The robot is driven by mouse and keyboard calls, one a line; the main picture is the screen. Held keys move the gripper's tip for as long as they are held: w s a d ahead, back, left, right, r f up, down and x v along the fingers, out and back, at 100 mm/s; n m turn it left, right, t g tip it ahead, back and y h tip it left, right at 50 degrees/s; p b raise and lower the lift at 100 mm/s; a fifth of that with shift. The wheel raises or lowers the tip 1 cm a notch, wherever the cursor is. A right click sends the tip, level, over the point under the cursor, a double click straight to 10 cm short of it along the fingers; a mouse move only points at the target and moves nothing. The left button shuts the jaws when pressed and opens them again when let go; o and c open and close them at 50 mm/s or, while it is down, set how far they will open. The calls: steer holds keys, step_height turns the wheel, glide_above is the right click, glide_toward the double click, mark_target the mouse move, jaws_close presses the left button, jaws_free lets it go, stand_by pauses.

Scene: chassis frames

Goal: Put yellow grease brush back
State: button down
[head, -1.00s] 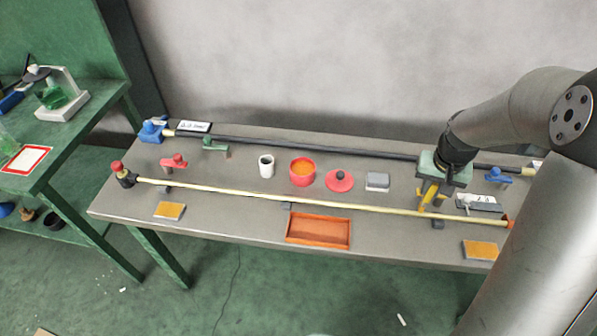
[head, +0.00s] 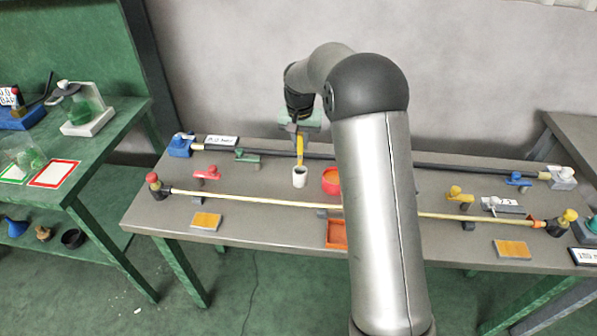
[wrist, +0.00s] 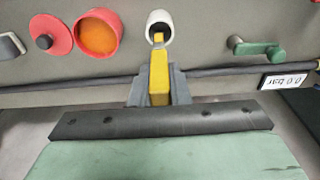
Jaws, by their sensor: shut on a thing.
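My gripper (head: 300,134) is shut on the yellow grease brush (head: 300,150), held roughly upright. In the wrist view my gripper (wrist: 155,88) has its dark fingers on both sides of the yellow brush (wrist: 159,72). The white cup (head: 299,178) stands on the grey bench directly below the brush in the head view. It also shows in the wrist view (wrist: 150,18), with the brush's far end at its mouth. I cannot tell whether the tip is inside or just above the cup.
A red pot (head: 330,181) with orange contents is right of the cup; a red lid (wrist: 53,34) lies beyond it. A green lever (head: 246,155) and the dark rear pipe (head: 270,154) are close by. A yellow lever (head: 459,194) is on the front pipe. My arm hides the bench middle.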

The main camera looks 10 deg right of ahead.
mark_target(300, 137)
steer(key=shift+a+f+p, duration=0.1)
steer(key=shift+f+p, duration=0.4)
steer(key=shift+f, duration=3.55)
steer(key=c, duration=1.4)
jaws_free()
steer(key=shift+o, duration=0.2)
steer(key=shift+r, duration=0.1)
steer(key=shift+r, duration=0.25)
steer(key=r, duration=0.3)
steer(key=s+r+b, duration=0.1)
steer(key=r, duration=0.7)
steer(key=shift+s+a, duration=0.15)
steer(key=shift+a, duration=0.05)
steer(key=s+r+n, duration=0.1)
steer(key=s+n, duration=0.3)
steer(key=s, duration=3.4)
steer(key=shift+r+g, duration=0.2)
steer(key=shift+g, duration=0.2)
